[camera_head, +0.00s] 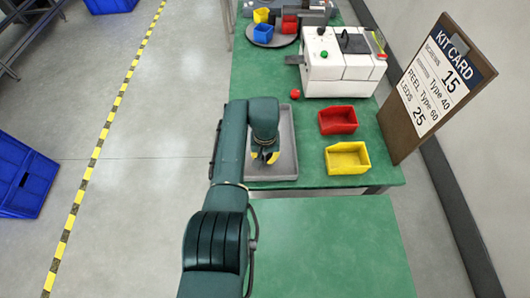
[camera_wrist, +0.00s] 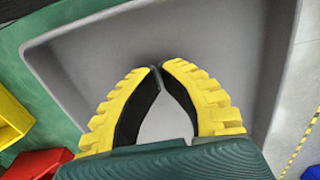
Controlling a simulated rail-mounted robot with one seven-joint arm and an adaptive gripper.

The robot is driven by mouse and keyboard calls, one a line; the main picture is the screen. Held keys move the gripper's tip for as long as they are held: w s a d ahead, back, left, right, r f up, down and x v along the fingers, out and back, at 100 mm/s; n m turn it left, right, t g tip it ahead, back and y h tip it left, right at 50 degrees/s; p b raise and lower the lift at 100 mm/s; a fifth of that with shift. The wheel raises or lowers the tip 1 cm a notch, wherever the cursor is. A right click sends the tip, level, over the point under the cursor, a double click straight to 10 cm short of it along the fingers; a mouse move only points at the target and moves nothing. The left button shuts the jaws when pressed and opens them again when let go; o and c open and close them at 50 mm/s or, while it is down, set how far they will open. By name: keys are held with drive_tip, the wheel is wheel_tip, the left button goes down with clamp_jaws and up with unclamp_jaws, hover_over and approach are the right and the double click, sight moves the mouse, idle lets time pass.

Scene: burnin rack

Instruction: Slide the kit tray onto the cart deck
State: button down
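The grey kit tray (camera_head: 285,165) lies on the green bench along its left side, near the front edge. The tray looks empty; my arm hides its left part. My gripper (camera_head: 266,158) points down inside the tray, toward its near end. In the wrist view the yellow-and-black fingers (camera_wrist: 158,66) have their tips together with nothing between them, over the bare grey tray floor (camera_wrist: 215,35). I cannot tell whether they touch the tray. A lower green surface, which looks like the cart deck (camera_head: 335,245), is in front of the bench and is bare.
A yellow bin (camera_head: 347,158) and a red bin (camera_head: 338,120) stand right of the tray. A red ball (camera_head: 295,94) and a white machine (camera_head: 338,65) are behind. The kit card board (camera_head: 440,85) leans at the right. Blue crates stand on the floor at left.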

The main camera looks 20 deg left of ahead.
sight(266, 173)
drive_tip(key=shift+s+d+r+p, duration=0.2)
drive_tip(key=shift+s+p, duration=0.1)
drive_tip(key=shift+p, duration=0.35)
drive_tip(key=shift+s+d+p, duration=0.25)
drive_tip(key=shift+s+p, duration=0.4)
drive_tip(key=shift+p, duration=0.05)
drive_tip(key=shift+s+d+f+p, duration=0.1)
drive_tip(key=shift+s+d+p, duration=0.1)
drive_tip(key=shift+s, duration=0.25)
drive_tip(key=shift+s+d+p, duration=0.15)
drive_tip(key=shift+s, duration=0.3)
